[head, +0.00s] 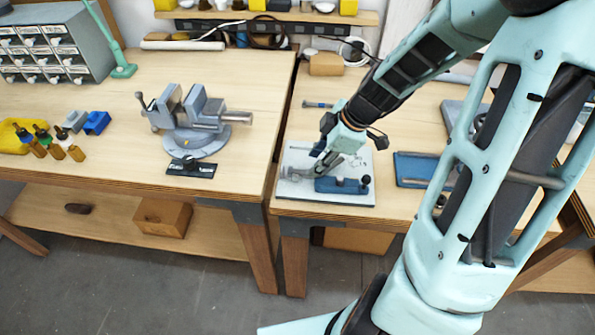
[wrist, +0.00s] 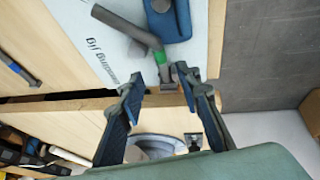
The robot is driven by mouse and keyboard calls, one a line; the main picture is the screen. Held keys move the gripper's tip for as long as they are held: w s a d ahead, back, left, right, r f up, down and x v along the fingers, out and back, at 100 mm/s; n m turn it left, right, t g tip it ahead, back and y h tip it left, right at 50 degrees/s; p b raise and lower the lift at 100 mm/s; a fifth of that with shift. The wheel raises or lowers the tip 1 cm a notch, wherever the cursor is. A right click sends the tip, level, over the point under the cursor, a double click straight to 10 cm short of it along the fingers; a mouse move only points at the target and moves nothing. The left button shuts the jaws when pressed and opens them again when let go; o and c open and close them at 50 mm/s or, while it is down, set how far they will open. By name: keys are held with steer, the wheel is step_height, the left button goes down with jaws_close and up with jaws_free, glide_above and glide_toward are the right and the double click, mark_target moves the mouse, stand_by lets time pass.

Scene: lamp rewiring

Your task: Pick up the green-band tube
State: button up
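My gripper (wrist: 162,80) is open, its two fingers apart with nothing between them. In the head view my gripper (head: 328,153) hangs above the bending jig (head: 345,194), a pale board on the right bench. A bent grey tube (wrist: 128,28) lies on that board, its end just ahead of the fingertips in the wrist view.
A blue block (head: 343,185) sits on the jig. A grey vise (head: 197,115) stands on the left bench (head: 120,85), with a dark plate (head: 191,168) in front. A blue tray (head: 413,168) lies right of the jig. A gap separates the benches.

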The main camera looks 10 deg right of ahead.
mark_target(306, 171)
steer(key=shift+x, duration=2.25)
steer(key=shift+s+a, duration=0.15)
jaws_close()
